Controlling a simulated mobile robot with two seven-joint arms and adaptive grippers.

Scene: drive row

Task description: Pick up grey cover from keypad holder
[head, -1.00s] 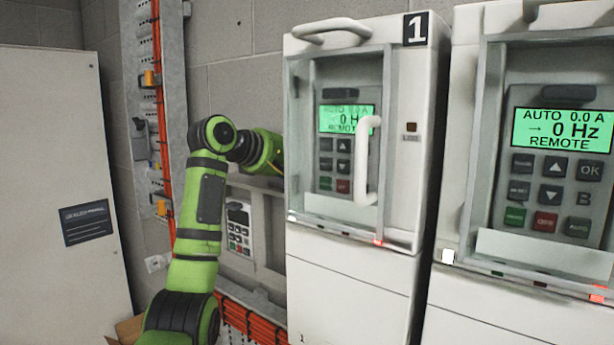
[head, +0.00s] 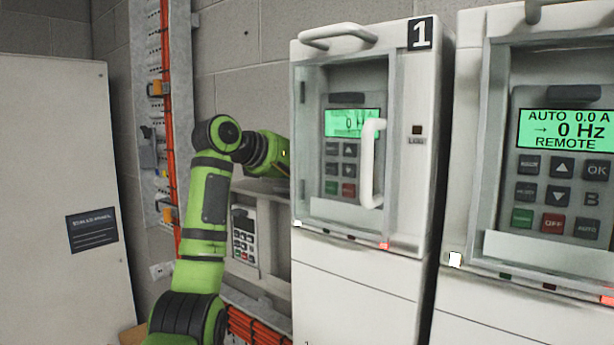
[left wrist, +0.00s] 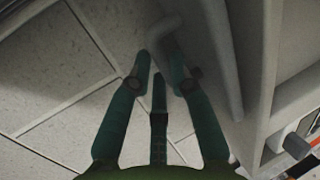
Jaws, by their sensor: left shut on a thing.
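My left arm comes in from the left in the head view, and its forearm goes behind the drive marked 1. That drive hides my left gripper there. In the left wrist view my left gripper (left wrist: 160,75) is closed in on a grey bent part (left wrist: 165,38) beside a larger grey body (left wrist: 250,60). I cannot tell whether the part belongs to the grey cover. My right gripper is not in view.
Drive 1 (head: 357,275) stands close to my forearm, with a white handle (head: 368,165) on its clear door. A second drive (head: 535,290) is to its right. An orange cable run (head: 167,110) is behind my arm. A white cabinet (head: 50,180) stands at left.

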